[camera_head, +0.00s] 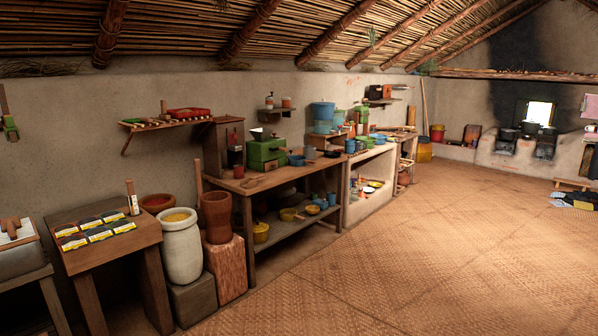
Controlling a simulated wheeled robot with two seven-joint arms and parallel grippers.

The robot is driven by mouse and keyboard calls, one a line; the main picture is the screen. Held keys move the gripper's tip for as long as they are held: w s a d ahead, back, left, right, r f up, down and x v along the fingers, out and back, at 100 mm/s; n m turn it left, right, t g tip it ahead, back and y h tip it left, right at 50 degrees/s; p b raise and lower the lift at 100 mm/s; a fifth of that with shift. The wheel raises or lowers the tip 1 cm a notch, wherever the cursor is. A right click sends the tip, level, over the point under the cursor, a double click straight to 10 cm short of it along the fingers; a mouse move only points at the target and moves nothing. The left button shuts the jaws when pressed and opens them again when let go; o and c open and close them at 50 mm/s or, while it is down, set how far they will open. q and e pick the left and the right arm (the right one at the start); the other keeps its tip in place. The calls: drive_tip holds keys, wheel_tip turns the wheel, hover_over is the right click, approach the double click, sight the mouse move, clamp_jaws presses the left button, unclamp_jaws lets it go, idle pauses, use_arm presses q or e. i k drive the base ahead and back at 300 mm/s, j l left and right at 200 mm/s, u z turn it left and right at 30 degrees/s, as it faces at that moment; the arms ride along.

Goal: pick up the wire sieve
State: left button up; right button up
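I cannot make out a wire sieve for certain in the head view. A long wooden bench (285,178) along the left wall holds many small kitchen items, among them a green box (264,151) and blue containers (323,112). Dark, flat round items (333,154) lie on the bench top, too small to identify. Neither of my grippers is in view.
A small table (122,238) with yellow and black packets stands at the front left. Next to it are a pale jar (181,252) and a wooden mortar (216,218) on blocks. A hearth (520,150) stands at the back right.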

sight(293, 161)
drive_tip(key=i+l+z, duration=0.1)
drive_tip(key=i+z, duration=0.3)
drive_tip(key=i, duration=0.5)
drive_tip(key=i+l, duration=0.1)
drive_tip(key=i, duration=2.05)
drive_tip(key=i+l, duration=0.15)
drive_tip(key=i, duration=0.9)
drive_tip(key=i+l+u, duration=0.15)
drive_tip(key=i+u, duration=0.35)
drive_tip(key=i+l+u, duration=0.45)
drive_tip(key=i, duration=0.15)
drive_tip(key=i+l+u, duration=0.8)
drive_tip(key=l+u, duration=0.15)
drive_tip(key=l, duration=0.15)
